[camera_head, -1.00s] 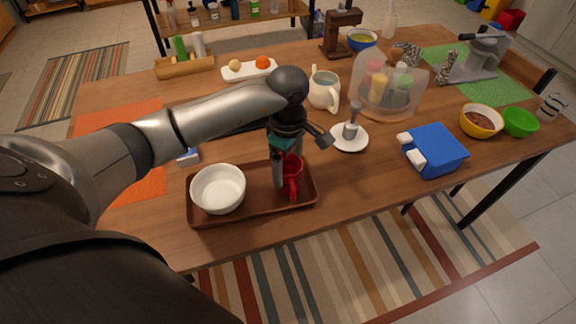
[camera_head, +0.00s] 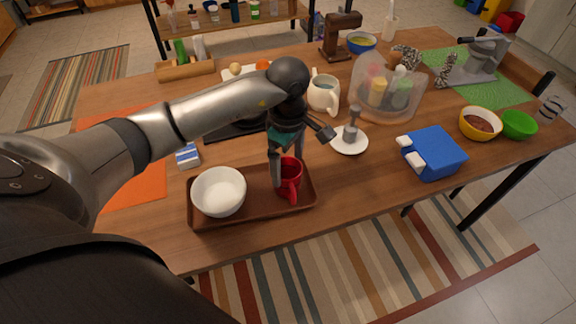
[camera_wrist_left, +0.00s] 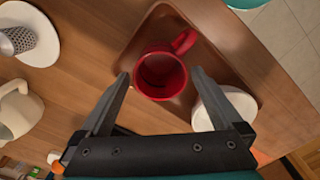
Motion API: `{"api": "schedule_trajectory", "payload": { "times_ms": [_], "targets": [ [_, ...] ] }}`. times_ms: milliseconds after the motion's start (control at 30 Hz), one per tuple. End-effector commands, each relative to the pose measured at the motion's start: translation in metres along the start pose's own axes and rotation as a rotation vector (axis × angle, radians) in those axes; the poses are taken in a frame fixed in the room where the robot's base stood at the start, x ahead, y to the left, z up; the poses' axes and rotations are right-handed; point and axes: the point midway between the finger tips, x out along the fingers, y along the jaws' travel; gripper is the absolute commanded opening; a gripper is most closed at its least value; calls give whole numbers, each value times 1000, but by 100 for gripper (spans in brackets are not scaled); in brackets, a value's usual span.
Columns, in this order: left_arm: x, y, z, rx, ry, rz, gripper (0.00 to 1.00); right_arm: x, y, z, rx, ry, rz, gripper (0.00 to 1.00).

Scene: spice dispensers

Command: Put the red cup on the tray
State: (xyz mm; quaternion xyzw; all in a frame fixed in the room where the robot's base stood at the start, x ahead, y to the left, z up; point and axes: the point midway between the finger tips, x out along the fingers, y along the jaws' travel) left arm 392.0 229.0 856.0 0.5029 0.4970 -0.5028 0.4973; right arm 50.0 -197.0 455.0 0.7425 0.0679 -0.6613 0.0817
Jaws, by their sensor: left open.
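The red cup (camera_head: 289,178) stands upright on the brown tray (camera_head: 246,211), at its right end. The cup also shows in the left wrist view (camera_wrist_left: 161,74), with its handle pointing to the upper right. The tray shows there too (camera_wrist_left: 205,50). My left gripper (camera_head: 289,172) is open above and around the cup, with one finger to each side. In the left wrist view its fingertips (camera_wrist_left: 159,76) are apart and no contact with the cup is visible. My right gripper is in neither view.
A white bowl (camera_head: 218,191) sits on the tray's left half, close to the cup. A white saucer (camera_head: 349,141) with a grey tool and a cream pitcher (camera_head: 323,94) stand behind. A blue box (camera_head: 433,152) is to the right.

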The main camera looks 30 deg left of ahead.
Motion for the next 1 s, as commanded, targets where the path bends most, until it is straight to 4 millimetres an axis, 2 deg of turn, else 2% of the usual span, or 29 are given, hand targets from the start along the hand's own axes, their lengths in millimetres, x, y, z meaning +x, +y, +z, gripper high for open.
{"api": "schedule_trajectory", "payload": {
  "times_ms": [33, 200, 400, 600, 900, 1000],
  "targets": [
    [-15, 1, 0, 2, 1, 5, 100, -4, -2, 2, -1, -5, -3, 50],
    [-53, 1, 0, 1, 0, 5, 100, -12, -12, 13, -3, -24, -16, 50],
    [-86, 1, 0, 0, 0, 3, 100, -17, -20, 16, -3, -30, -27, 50],
    [-98, 0, 0, 1, 0, -1, 100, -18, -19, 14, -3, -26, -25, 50],
    [-98, 0, 1, 0, -2, -1, 100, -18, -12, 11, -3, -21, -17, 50],
    [-95, 0, 11, 5, -40, 4, 100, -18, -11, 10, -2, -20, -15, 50]
  ]
}}
